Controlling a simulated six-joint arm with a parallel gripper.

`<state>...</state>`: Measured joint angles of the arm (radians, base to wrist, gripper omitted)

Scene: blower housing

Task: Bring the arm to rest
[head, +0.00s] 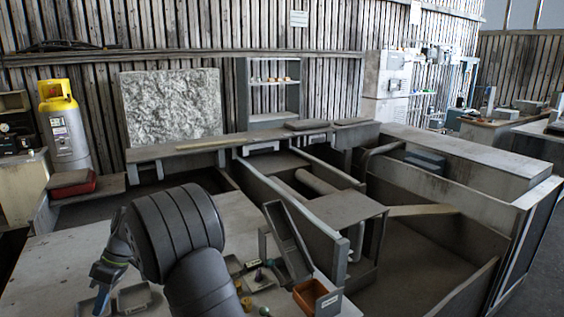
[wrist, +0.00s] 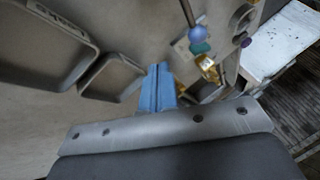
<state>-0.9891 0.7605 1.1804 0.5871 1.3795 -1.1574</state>
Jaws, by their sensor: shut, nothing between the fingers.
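My gripper (head: 101,292) hangs over the left part of the pale workbench (head: 65,258) in the head view, its blue fingers pointing down. In the wrist view the blue fingers of my gripper (wrist: 157,80) are together, with nothing seen between them. A grey tray (head: 132,297) lies just right of the gripper in the head view. In the wrist view a grey tray (wrist: 112,77) lies beside the fingers and a larger labelled tray (wrist: 42,42) lies further left. My dark arm hides part of the bench.
Small coloured parts (head: 258,277) lie right of my arm, near an orange bin (head: 314,298) and a tilted grey frame (head: 288,240). A yellow-topped cylinder (head: 64,125) stands at the back left.

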